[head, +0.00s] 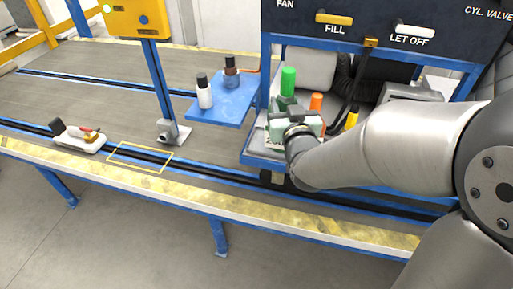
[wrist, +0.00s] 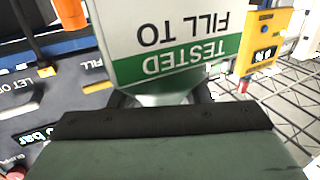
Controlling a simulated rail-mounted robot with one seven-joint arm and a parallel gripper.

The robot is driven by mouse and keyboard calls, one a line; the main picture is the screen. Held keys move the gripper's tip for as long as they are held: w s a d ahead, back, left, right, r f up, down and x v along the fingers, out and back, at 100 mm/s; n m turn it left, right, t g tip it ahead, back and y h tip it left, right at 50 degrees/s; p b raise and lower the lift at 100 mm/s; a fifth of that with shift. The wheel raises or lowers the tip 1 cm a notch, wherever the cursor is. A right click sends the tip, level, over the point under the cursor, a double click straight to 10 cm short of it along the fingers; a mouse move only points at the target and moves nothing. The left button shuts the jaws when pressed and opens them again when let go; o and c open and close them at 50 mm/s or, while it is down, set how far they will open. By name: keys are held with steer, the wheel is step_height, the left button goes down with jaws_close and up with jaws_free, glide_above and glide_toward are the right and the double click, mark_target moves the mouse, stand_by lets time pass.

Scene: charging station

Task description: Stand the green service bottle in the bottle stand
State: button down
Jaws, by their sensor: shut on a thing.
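The green service bottle (head: 287,80) stands about upright at the front of the blue cart, its upper part showing above my gripper (head: 296,128). In the wrist view the bottle (wrist: 170,45) fills the top middle, with a white label and a green band reading TESTED. My gripper (wrist: 165,98) is shut on it, its fingers showing at either side. The bottle's lower end is hidden by my gripper in the head view. I cannot make out the bottle stand clearly, nor whether the bottle touches it.
An orange bottle (head: 316,102) and a yellow one (head: 352,119) are close to the right. A blue shelf (head: 235,112) to the left carries a white bottle (head: 205,93) and a brown one (head: 231,72). The control panel (head: 375,40) rises behind.

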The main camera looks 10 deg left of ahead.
steer(key=shift+w+a+f, duration=0.15)
steer(key=shift+w, duration=0.15)
steer(key=w+a+f+p, duration=0.3)
steer(key=w+f, duration=0.9)
steer(key=shift+w+a+f, duration=0.3)
steer(key=shift+w+a, duration=0.05)
steer(key=shift+a, duration=0.05)
steer(key=shift+f+b, duration=0.2)
steer(key=shift+b, duration=0.15)
steer(key=c, duration=0.8)
jaws_free()
steer(key=shift+o, duration=0.2)
